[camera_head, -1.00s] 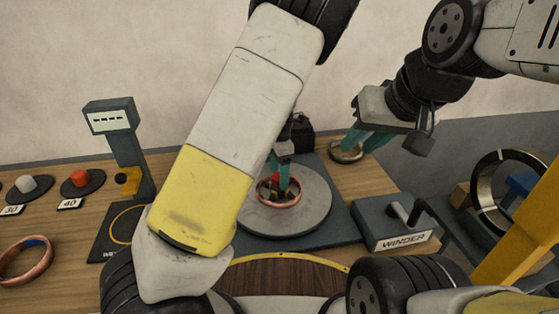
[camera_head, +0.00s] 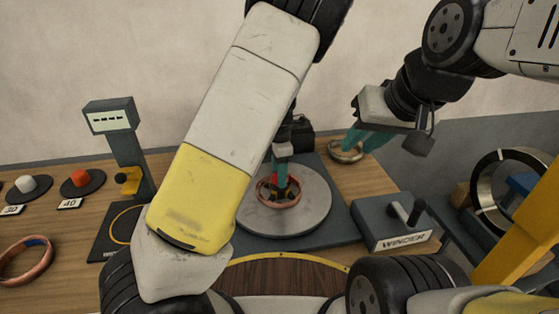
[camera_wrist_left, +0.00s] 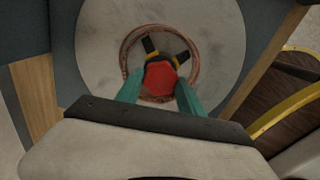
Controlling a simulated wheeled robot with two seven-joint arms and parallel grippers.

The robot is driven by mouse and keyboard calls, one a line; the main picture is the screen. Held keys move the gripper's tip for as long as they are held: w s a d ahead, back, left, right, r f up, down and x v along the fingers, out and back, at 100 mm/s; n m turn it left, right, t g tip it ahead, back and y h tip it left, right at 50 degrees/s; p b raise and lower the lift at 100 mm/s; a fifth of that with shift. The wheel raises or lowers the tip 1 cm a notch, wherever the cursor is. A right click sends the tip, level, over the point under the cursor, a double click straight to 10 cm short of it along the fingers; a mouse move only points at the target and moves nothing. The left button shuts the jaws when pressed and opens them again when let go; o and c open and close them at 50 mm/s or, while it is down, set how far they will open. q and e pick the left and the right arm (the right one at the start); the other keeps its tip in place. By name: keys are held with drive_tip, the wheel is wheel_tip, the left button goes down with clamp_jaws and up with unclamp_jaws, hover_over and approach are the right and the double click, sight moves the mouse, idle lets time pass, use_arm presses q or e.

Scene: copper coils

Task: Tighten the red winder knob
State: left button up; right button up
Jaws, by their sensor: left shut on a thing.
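The red winder knob (camera_wrist_left: 161,80) sits at the centre of the round grey winder plate (camera_head: 312,216), inside a copper coil (camera_head: 292,202). Black and yellow clamp pieces (camera_wrist_left: 151,47) stand around the knob within the coil. My left gripper (camera_head: 280,183) points down over the plate centre; in the left wrist view its teal fingers (camera_wrist_left: 160,92) are on both sides of the red knob, shut on it. My left forearm covers part of the plate's left side in the head view. My right gripper (camera_head: 350,142) is away at the upper right, its teal fingers near a small ring; their gap is unclear.
The winder box (camera_head: 392,232) with a black crank stands right of the plate. A scale (camera_head: 125,150) stands on the left, beside red (camera_head: 81,177) and white (camera_head: 27,184) knobs on discs. A copper coil (camera_head: 27,262) lies at far left. A ring (camera_head: 345,152) lies behind.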

use_arm(q)
drive_tip(key=m, duration=0.9)
drive_tip(key=shift+w, duration=0.1)
drive_tip(key=m, duration=0.5)
drive_tip(key=shift+r, duration=0.1)
drive_tip(key=m, duration=0.5)
drive_tip(key=shift+w, duration=0.1)
drive_tip(key=m, duration=0.8)
drive_tip(key=shift+d+m, duration=0.1)
drive_tip(key=shift+m, duration=0.2)
drive_tip(key=m, duration=0.4)
drive_tip(key=shift+m, duration=1.8)
